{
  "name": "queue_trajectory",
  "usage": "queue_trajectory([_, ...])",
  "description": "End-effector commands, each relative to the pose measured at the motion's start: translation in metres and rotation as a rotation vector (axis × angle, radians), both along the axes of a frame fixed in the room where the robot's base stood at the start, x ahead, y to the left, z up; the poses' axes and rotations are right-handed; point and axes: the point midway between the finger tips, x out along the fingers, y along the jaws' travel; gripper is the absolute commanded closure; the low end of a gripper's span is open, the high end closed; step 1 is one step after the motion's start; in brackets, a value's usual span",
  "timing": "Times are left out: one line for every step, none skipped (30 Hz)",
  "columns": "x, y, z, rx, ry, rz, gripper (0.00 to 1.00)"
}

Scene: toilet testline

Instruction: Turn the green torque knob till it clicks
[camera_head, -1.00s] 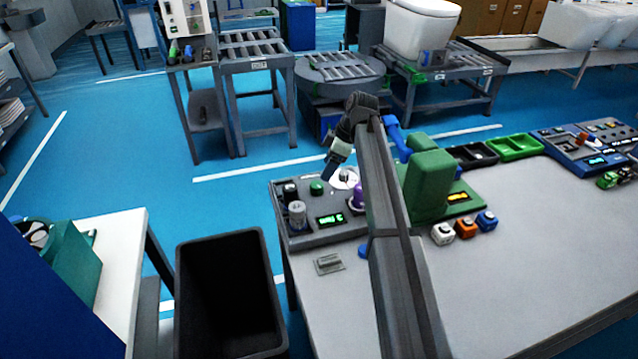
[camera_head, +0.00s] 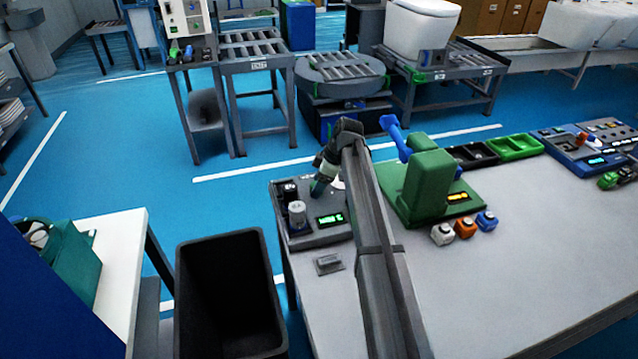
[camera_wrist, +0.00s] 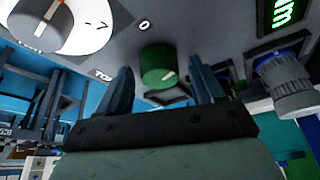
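My gripper (camera_wrist: 162,74) is open, with one finger on each side of the knob. A gap shows between the knob and each finger, and I cannot tell whether the fingertips reach past its sides. In the head view my gripper (camera_head: 319,187) is over the panel's back part and hides the green knob. A green-lit display (camera_head: 330,219) is on the panel, its text too blurred to read.
A ribbed grey knob (camera_head: 297,214) stands close by; it also shows at right in the wrist view (camera_wrist: 285,85). A white dial with numbers (camera_wrist: 85,28) is at upper left there. A green fixture (camera_head: 428,185) with a blue lever (camera_head: 395,136) stands right of my arm.

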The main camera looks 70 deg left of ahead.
Motion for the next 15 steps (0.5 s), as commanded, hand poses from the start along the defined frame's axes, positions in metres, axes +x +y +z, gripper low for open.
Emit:
queue_trajectory([0.0,0.0,0.0,0.0,0.0,0.0,0.38])
queue_trajectory([0.0,0.0,0.0,0.0,0.0,0.0,0.41])
queue_trajectory([0.0,0.0,0.0001,0.0,0.0,0.0,0.45])
queue_trajectory([0.0,0.0,0.0001,0.0,0.0,0.0,0.47])
queue_trajectory([0.0,0.0,0.0001,0.0,0.0,0.0,0.5])
queue_trajectory([0.0,0.0,0.0001,0.0,0.0,0.0,0.54])
queue_trajectory([0.0,0.0,0.0001,0.0,0.0,0.0,0.57])
queue_trajectory([0.0,0.0,0.0001,0.0,0.0,0.0,0.6])
queue_trajectory([0.0,0.0,0.0001,0.0,0.0,0.0,0.64])
queue_trajectory([0.0,-0.0001,0.0001,0.0,0.0,0.0,0.67])
queue_trajectory([0.0,-0.0001,0.0001,0.0,0.0,0.0,0.69])
queue_trajectory([0.0,-0.0001,0.0001,0.0,0.0,0.0,0.73])
queue_trajectory([-0.0001,-0.0001,0.0001,0.0,0.0,0.0,0.76])
queue_trajectory([-0.0001,-0.0002,0.0001,0.0,0.0,0.0,0.79])
queue_trajectory([-0.0001,-0.0002,0.0001,-0.001,0.0,0.0,0.83])
